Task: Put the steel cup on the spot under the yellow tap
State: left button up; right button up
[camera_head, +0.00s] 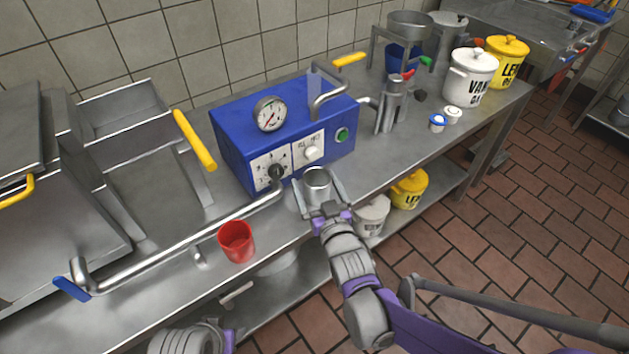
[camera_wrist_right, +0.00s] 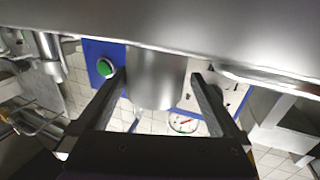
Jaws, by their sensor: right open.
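The steel cup (camera_head: 317,181) stands upright on the steel counter in front of the blue machine. My right gripper (camera_head: 316,184) is open, with its two fingers on either side of the cup. In the right wrist view the cup (camera_wrist_right: 157,78) shows between the spread fingers (camera_wrist_right: 155,88), with gaps at both sides. My left gripper is not visible; only part of my left arm shows at the bottom edge.
The blue machine (camera_head: 228,131) stands just behind the cup. A red cup (camera_head: 237,241) stands left of it, near a long pipe with a blue handle (camera_head: 71,288). A tap stand (camera_head: 391,105) and white and yellow pots are to the right. The counter between cup and stand looks clear.

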jog(key=v, duration=1.1)
jog(key=s+d+f+m+g+h, duration=0.2)
jog(key=s+d+f+g+h, duration=0.3)
jog(key=d, duration=0.3)
jog(key=s+d+f+g, duration=0.2)
jog(key=s+d+g, duration=0.1)
jog(key=s, duration=0.4)
jog(key=s+d+f+m+g, duration=0.1)
jog(key=s+d+f+g, duration=0.2)
jog(key=s, duration=0.4)
jog(key=shift+f+m+g+h+p, duration=0.15)
jog(key=shift+m+g+h+p, duration=0.25)
jog(key=shift+g, duration=0.5)
